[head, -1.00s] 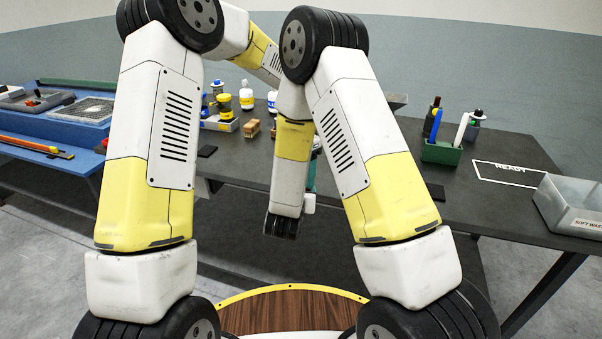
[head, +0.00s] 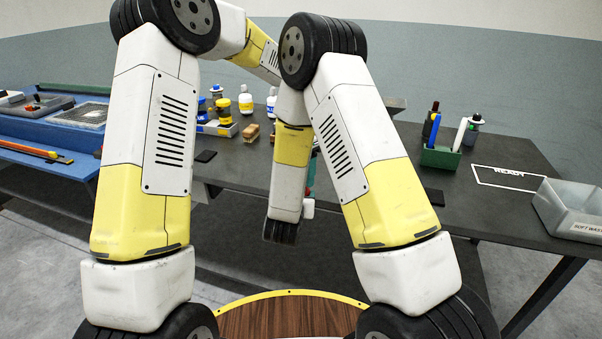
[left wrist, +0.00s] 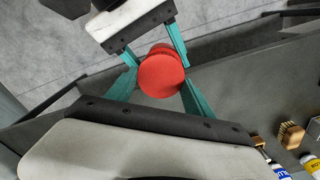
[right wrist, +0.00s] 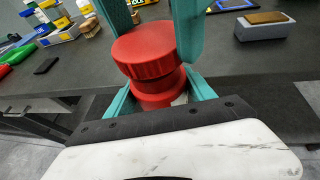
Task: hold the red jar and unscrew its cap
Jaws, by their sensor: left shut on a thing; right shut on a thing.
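The red jar shows in the right wrist view, upright, with a wide ribbed red cap (right wrist: 143,52) on top of its narrower red body (right wrist: 152,92). In the left wrist view the red cap (left wrist: 160,76) is seen from above. My left gripper (left wrist: 161,80) is shut with its teal fingers on either side of the cap. My right gripper (right wrist: 160,88) is shut from below around the jar body. The fingers hide parts of the jar's sides, so the exact contacts are unclear. In the head view my arms hide the jar.
A blue bench (head: 45,130) stands at left. The jar is held clear of the table.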

